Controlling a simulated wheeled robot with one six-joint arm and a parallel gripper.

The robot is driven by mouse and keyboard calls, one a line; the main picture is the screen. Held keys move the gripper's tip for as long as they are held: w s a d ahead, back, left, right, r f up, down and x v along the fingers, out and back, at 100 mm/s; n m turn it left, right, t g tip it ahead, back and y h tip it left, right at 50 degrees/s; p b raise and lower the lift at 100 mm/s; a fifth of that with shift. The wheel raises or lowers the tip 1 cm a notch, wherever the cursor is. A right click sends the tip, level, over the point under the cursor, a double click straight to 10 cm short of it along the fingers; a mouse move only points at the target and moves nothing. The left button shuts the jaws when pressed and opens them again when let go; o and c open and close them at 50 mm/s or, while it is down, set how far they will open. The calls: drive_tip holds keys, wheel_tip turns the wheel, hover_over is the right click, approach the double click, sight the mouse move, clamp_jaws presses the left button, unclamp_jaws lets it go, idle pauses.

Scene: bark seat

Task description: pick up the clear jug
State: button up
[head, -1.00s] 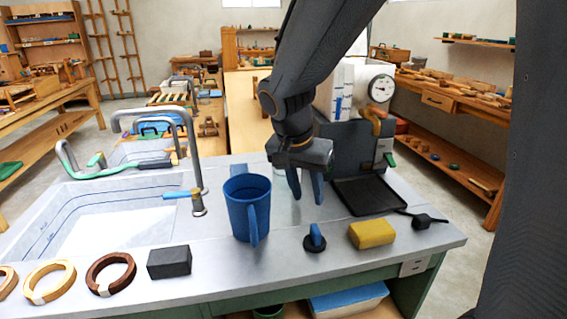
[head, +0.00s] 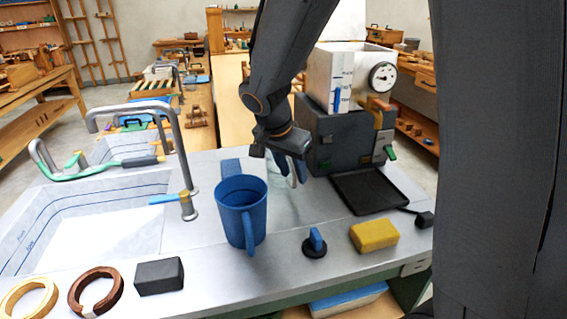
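The clear jug (head: 281,205) stands on the grey worktop, partly hidden behind the blue jug (head: 238,218) and my gripper. Its see-through body is faint against the worktop. My gripper (head: 291,176) points down at the upper right side of the clear jug. Its two blue fingers are apart, with a gap between them. The fingers overlap the jug in this view, and I cannot tell whether they touch it.
The blue jug stands close in front, at left. A blue-handled black knob (head: 315,243), yellow sponge (head: 374,236) and black tray (head: 367,192) are to the right. A grey machine (head: 345,140) stands behind. A sink with a tap (head: 185,170) lies left.

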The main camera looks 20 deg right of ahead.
drive_tip(key=shift+x, duration=1.25)
drive_tip(key=shift+c, duration=0.4)
clamp_jaws()
drive_tip(key=shift+r, duration=0.15)
